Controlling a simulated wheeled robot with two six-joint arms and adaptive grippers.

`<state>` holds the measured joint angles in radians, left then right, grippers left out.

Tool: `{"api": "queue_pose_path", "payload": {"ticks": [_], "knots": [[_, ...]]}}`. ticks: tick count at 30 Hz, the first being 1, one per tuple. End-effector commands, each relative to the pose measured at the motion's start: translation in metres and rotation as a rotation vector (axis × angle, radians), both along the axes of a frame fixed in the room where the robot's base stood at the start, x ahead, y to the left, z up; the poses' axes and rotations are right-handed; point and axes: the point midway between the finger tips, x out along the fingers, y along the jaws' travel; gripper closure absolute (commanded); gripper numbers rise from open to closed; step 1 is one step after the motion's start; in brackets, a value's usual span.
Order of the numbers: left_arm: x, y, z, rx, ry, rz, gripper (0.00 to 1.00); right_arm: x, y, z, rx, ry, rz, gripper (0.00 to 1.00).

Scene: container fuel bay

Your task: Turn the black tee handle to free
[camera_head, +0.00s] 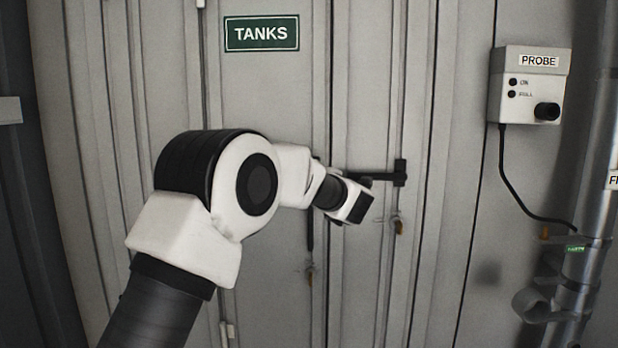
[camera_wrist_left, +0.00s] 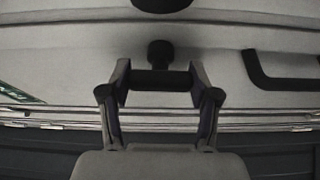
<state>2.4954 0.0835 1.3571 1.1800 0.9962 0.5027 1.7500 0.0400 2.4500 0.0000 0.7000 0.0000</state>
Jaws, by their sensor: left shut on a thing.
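In the left wrist view the black tee handle (camera_wrist_left: 160,79) has its crossbar between the two fingers of my left gripper (camera_wrist_left: 160,84), which is shut on it. A short stem with a wider black end shows just beyond the bar. My right gripper is in neither view.
A green TANKS sign (camera_head: 262,33) is on the door panel (camera_head: 365,80). A PROBE box (camera_head: 530,85) with a black knob and cable hangs at the right, next to a grey pipe (camera_head: 597,190). A black bent handle (camera_wrist_left: 275,80) lies right of my fingers in the wrist view.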

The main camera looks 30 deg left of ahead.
Motion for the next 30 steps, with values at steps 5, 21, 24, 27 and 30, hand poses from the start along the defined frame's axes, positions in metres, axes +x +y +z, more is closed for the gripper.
{"api": "queue_pose_path", "payload": {"ticks": [5, 21, 24, 27, 30], "knots": [[0.0001, -0.0005, 0.0046, -0.027, -0.026, -0.001, 0.73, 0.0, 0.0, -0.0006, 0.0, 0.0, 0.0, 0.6], [0.0002, -0.0005, 0.005, -0.035, -0.031, -0.002, 0.12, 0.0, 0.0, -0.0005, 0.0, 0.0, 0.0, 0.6], [0.0001, -0.0004, 0.0038, -0.035, -0.03, -0.001, 0.12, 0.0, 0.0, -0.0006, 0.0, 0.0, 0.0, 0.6], [0.0001, -0.0002, 0.0029, -0.036, -0.028, -0.001, 0.12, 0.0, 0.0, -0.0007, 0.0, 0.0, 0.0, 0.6], [-0.0003, -0.0007, 0.0024, -0.036, -0.027, -0.001, 0.12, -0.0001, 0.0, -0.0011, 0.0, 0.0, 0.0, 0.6]]}}
